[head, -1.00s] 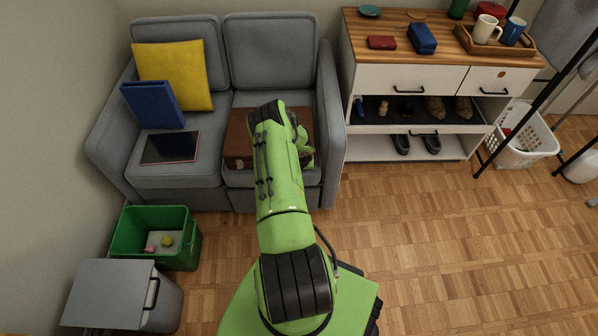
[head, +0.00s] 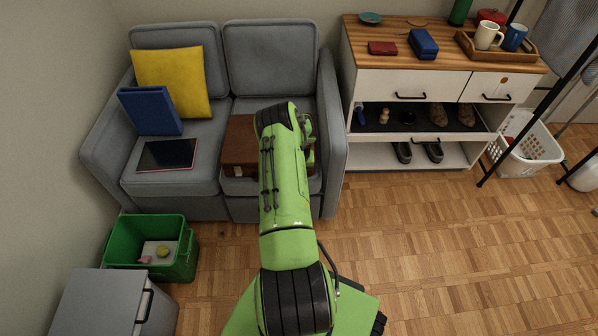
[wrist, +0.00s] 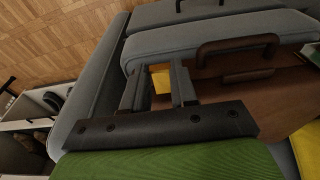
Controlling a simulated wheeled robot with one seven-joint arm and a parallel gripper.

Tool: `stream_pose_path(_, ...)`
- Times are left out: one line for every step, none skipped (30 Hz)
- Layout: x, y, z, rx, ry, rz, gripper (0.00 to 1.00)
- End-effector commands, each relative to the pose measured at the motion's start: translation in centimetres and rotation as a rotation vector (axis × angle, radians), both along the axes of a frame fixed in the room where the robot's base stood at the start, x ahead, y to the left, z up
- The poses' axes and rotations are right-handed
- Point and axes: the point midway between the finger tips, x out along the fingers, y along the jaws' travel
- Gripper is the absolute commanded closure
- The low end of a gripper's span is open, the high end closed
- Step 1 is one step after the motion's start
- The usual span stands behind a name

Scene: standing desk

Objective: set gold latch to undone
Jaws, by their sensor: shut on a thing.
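A brown case (head: 238,145) lies on the right seat of the grey sofa, partly hidden behind my green arm. In the wrist view the brown case (wrist: 215,95) fills the middle right, with a dark handle (wrist: 238,47) on it. My gripper (wrist: 158,88) is at the case's left end in that view. A small gold-yellow piece, seemingly the gold latch (wrist: 160,80), shows between its two grey fingers, which are shut on it. The latch's exact position is hard to read. In the head view my arm hides the fingers and the latch.
The sofa's armrest (head: 332,125) stands close to the right of the case. A tablet (head: 167,155), a blue binder (head: 150,111) and a yellow cushion (head: 180,75) are on the left seat. A green crate (head: 120,263) stands at front left.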

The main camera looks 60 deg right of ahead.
Motion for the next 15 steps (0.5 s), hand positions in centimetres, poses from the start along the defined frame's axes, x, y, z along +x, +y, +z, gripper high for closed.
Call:
stream_pose_path(0.04,-0.17,0.08,-0.006,-0.002,0.0,0.7)
stream_pose_path(0.05,-0.17,0.08,-0.006,-0.002,0.0,0.65)
stream_pose_path(0.05,-0.16,0.08,-0.006,-0.002,0.0,0.59)
stream_pose_path(0.04,-0.14,0.06,-0.005,-0.001,0.0,0.54)
stream_pose_path(0.03,-0.13,0.06,-0.005,-0.001,0.0,0.5)
stream_pose_path(0.02,-0.12,0.05,-0.004,-0.001,0.0,0.47)
stream_pose_path(0.02,-0.11,0.05,-0.004,-0.001,0.0,0.47)
stream_pose_path(0.02,-0.09,0.05,-0.004,-0.001,0.0,0.47)
stream_pose_path(0.02,-0.09,0.03,-0.003,0.0,0.0,0.47)
stream_pose_path(0.02,-0.09,0.03,-0.003,0.0,0.0,0.47)
stream_pose_path(0.02,-0.08,0.03,-0.003,0.0,0.0,0.47)
stream_pose_path(0.01,-0.07,0.03,-0.003,0.0,0.0,0.47)
stream_pose_path(0.01,-0.07,0.05,-0.003,0.0,0.0,0.47)
stream_pose_path(0.01,-0.05,0.15,-0.003,0.0,0.0,0.47)
stream_pose_path(0.0,-0.03,0.44,-0.003,0.0,0.0,0.47)
